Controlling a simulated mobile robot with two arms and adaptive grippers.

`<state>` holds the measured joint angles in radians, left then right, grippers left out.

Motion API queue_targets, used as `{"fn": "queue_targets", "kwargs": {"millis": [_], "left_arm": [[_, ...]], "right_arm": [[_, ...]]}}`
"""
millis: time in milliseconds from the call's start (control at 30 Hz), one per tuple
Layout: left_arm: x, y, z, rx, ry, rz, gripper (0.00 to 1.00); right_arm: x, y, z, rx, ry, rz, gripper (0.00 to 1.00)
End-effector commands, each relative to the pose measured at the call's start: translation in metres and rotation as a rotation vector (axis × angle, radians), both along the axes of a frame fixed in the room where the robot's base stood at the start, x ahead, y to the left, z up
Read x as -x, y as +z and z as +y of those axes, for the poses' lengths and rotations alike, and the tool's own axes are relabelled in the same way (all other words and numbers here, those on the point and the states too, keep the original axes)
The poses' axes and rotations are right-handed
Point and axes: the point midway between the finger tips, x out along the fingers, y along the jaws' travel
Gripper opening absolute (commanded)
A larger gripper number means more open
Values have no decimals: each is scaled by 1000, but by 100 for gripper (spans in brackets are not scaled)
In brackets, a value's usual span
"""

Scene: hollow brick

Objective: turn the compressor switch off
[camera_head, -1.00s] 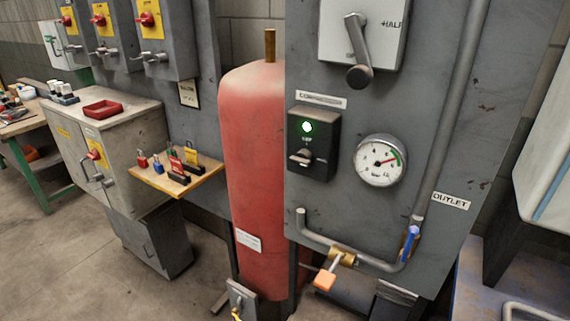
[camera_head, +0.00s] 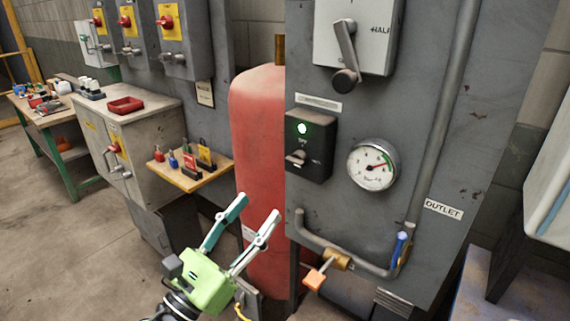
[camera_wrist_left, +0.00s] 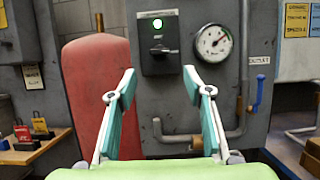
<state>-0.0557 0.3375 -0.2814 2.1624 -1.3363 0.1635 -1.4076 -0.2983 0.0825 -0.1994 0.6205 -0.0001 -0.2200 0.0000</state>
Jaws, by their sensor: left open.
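The compressor switch is a black box (camera_head: 310,146) on the grey panel, with a lit green lamp and a small knob (camera_head: 297,157) below it. In the left wrist view the switch box (camera_wrist_left: 159,45) is straight ahead, with its knob (camera_wrist_left: 159,50) lying across and nothing covering it. My left gripper (camera_head: 257,206) is open and empty, below and left of the switch, in front of the red tank. In the left wrist view its fingers (camera_wrist_left: 158,80) are spread below the switch box, apart from it. My right gripper is not in view.
A round gauge (camera_head: 373,166) sits right of the switch, and a large lever (camera_head: 345,55) above it. A pipe with an orange-handled valve (camera_head: 314,279) and a blue-handled valve (camera_head: 401,246) runs below. A wooden shelf with padlocks (camera_head: 190,177) juts out left of the red tank (camera_head: 258,120).

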Motion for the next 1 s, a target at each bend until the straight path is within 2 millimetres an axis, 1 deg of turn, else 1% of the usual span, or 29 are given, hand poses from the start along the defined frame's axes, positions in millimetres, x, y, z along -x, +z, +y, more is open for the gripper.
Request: {"fn": "queue_targets", "kwargs": {"millis": [33, 167, 300, 500, 600, 800, 1000], "left_arm": [[-5, 7, -3, 2, 1, -1, 46], [-23, 18, -15, 5, 0, 0, 46], [-46, 29, -32, 7, 0, 2, 46], [-76, 42, -54, 7, 0, 4, 46], [-87, 46, -62, 7, 0, 5, 46], [-98, 49, -70, 5, -1, 6, 46], [-99, 49, -71, 5, -1, 6, 46]], "right_arm": [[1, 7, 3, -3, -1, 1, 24], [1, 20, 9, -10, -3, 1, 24], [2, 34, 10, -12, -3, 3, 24], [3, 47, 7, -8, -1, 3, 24], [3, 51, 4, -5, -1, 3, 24], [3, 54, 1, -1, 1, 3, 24], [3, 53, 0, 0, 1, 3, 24]]}}
